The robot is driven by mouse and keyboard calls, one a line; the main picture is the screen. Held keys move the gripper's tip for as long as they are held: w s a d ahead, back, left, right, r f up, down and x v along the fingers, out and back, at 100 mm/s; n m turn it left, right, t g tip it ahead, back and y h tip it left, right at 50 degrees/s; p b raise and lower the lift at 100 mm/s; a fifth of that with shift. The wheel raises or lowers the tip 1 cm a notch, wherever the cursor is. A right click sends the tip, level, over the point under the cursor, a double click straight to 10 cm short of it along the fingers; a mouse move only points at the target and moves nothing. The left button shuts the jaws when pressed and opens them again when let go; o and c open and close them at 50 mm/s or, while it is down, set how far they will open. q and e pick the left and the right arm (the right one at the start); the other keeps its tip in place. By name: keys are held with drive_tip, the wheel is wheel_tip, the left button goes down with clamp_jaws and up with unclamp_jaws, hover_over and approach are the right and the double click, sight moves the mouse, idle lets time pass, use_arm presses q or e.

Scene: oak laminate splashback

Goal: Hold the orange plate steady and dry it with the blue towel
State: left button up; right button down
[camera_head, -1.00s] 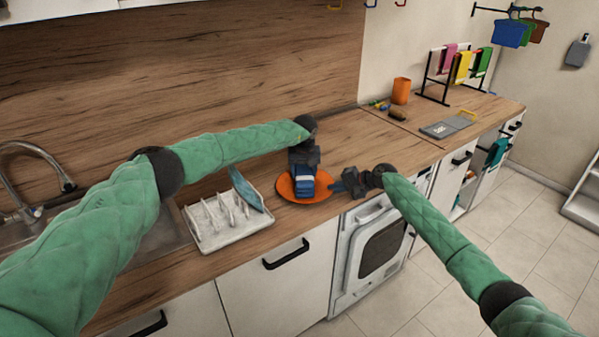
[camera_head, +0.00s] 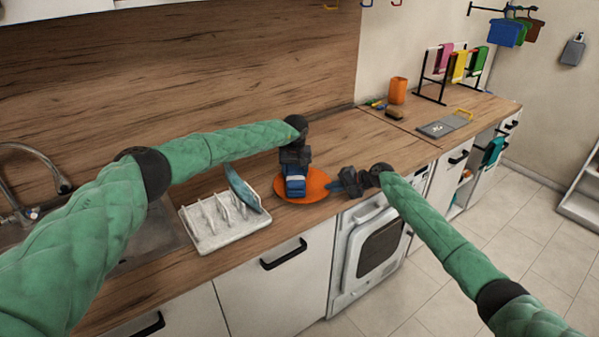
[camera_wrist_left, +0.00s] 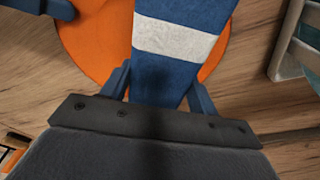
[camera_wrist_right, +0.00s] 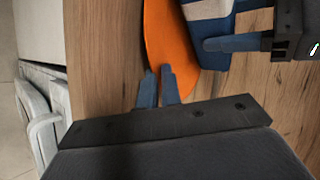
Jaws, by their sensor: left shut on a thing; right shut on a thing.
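The orange plate (camera_head: 314,186) lies on the wooden counter near its front edge, right of the dish rack. The blue towel (camera_head: 295,184), with a white band, is on the plate; it covers part of it in the left wrist view (camera_wrist_left: 180,40). My left gripper (camera_head: 296,172) is above the plate, pointing down, shut on the towel. My right gripper (camera_head: 340,187) is at the plate's right side, shut on its rim, which also shows in the right wrist view (camera_wrist_right: 165,45). The towel hides the plate's middle.
A white dish rack (camera_head: 224,222) holding a blue plate (camera_head: 243,188) stands left of the orange plate. The sink is further left. An orange cup (camera_head: 397,90), a brush and a grey board (camera_head: 436,129) lie to the back right. Counter behind the plate is clear.

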use_arm(q)
drive_tip(key=shift+a, duration=0.5)
use_arm(e)
drive_tip(key=shift+f, duration=0.1)
use_arm(q)
drive_tip(key=shift+d, duration=0.15)
drive_tip(key=shift+w+d+f, duration=0.1)
drive_tip(key=shift+d, duration=1.6)
drive_tip(key=shift+a, duration=0.15)
drive_tip(key=shift+a, duration=1.7)
drive_tip(key=shift+d, duration=0.2)
